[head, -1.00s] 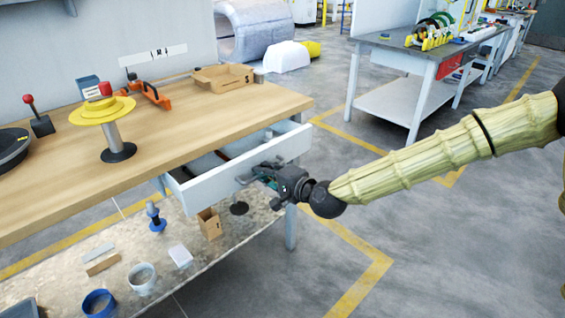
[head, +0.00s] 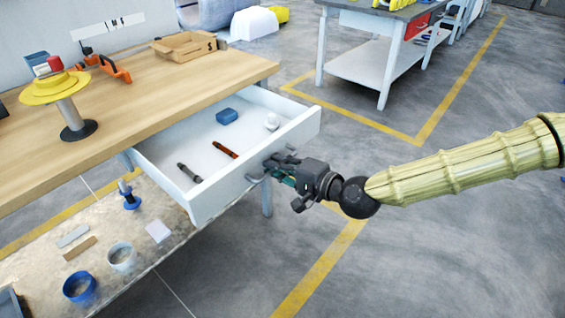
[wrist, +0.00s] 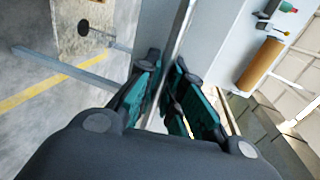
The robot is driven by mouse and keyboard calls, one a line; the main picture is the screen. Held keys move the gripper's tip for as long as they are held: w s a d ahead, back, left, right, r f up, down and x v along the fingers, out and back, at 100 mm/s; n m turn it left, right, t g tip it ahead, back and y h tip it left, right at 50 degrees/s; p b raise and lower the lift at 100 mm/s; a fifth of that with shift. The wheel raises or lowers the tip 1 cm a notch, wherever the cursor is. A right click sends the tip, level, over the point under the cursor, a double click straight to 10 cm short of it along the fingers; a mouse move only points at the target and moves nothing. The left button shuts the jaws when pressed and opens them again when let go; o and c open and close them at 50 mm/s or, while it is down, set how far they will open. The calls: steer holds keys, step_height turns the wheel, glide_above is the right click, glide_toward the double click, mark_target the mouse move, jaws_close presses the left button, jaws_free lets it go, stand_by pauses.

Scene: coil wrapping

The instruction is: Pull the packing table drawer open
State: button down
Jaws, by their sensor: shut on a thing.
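The white packing table drawer (head: 228,184) is pulled well out from under the wooden tabletop (head: 160,95) in the head view. Inside it lie a blue block (head: 227,116), a red-orange marker (head: 226,149), a dark marker (head: 189,172) and a small white item (head: 272,122). My gripper (head: 276,172) is at the front panel, shut on the drawer's handle. In the wrist view, my gripper's green-lined fingers (wrist: 170,103) close around a thin metallic bar at the panel. The fingers hide part of the handle.
A yellow spool stand (head: 66,100), an open cardboard box (head: 184,46) and an orange tool (head: 107,68) stand on the tabletop. A lower shelf (head: 110,225) holds cups and small parts. A second table (head: 378,60) is behind. The grey floor to the right is clear.

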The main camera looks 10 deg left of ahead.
steer(key=shift+s, duration=0.1)
steer(key=c, duration=1.8)
jaws_free()
steer(key=shift+v, duration=6)
steer(key=shift+d+f, duration=0.1)
